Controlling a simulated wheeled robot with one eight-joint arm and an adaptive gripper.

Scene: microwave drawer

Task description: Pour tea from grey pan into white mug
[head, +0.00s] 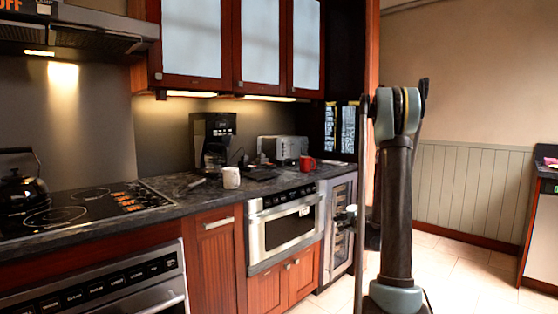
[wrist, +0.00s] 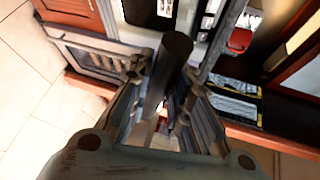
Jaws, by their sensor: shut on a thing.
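The white mug (head: 231,177) stands upright on the dark counter, left of the drawer microwave, in the head view. My gripper (wrist: 165,84) shows in the wrist view with its fingers closed around a dark grey cylindrical handle (wrist: 172,60). This looks like the grey pan's handle, but I cannot make out the pan's bowl in either view, nor any tea. In the head view my upright arm stands at the right, well apart from the mug, and my gripper cannot be made out there.
A red mug (head: 307,163), a toaster (head: 283,148) and a coffee maker (head: 212,139) stand on the counter (head: 185,207). A black kettle (head: 20,188) sits on the cooktop (head: 80,212) at left. The microwave drawer (head: 287,228) looks closed. Open tiled floor (head: 455,275) lies at right.

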